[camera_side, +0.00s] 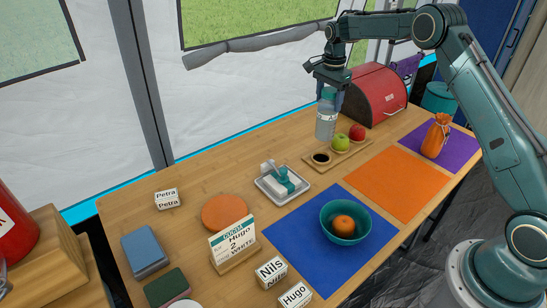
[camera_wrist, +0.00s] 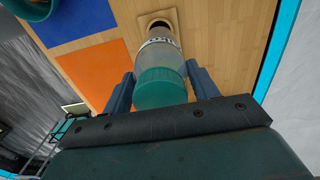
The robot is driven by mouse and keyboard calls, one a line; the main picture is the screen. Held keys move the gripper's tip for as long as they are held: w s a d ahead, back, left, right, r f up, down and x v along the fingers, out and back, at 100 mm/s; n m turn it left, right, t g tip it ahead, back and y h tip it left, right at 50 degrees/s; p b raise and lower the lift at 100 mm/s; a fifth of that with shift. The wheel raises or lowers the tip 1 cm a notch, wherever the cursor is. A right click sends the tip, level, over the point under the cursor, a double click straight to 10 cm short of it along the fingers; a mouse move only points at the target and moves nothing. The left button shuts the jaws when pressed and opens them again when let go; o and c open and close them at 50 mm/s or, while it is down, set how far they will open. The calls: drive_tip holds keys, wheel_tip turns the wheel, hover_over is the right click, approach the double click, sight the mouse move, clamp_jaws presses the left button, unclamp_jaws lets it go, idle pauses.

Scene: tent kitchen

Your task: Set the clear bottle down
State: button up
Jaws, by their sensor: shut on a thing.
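The clear bottle (camera_side: 326,122) is upright in the side view, with a teal cap and a pale label band. It also shows in the wrist view (camera_wrist: 160,52), cap (camera_wrist: 160,88) towards me. My gripper (camera_side: 329,94) comes down from above and is shut on the bottle's upper part; in the wrist view its blue fingers lie on both sides of the cap. The bottle's base is close to the wooden board (camera_side: 347,156); I cannot tell whether it touches anything. The board carries a dark round cup or recess (camera_side: 321,158), a green apple (camera_side: 340,142) and a red apple (camera_side: 357,132).
A red bread bin (camera_side: 372,97) stands right behind the bottle. An orange mat (camera_side: 383,183), a blue mat (camera_side: 300,235) with a teal bowl (camera_side: 345,236), and a white tray (camera_side: 263,190) lie nearer. Bare table (camera_side: 225,178) lies left of the bottle.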

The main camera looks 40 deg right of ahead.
sight(330, 90)
drive_tip(key=shift+f, duration=2.25)
drive_tip(key=shift+f, duration=2.3)
drive_tip(key=o, duration=1.3)
drive_tip(key=shift+c, duration=0.2)
drive_tip(key=shift+r, duration=0.1)
wheel_tip(330, 90, up, 12)
drive_tip(key=shift+f, duration=0.1)
drive_tip(key=shift+r, duration=0.3)
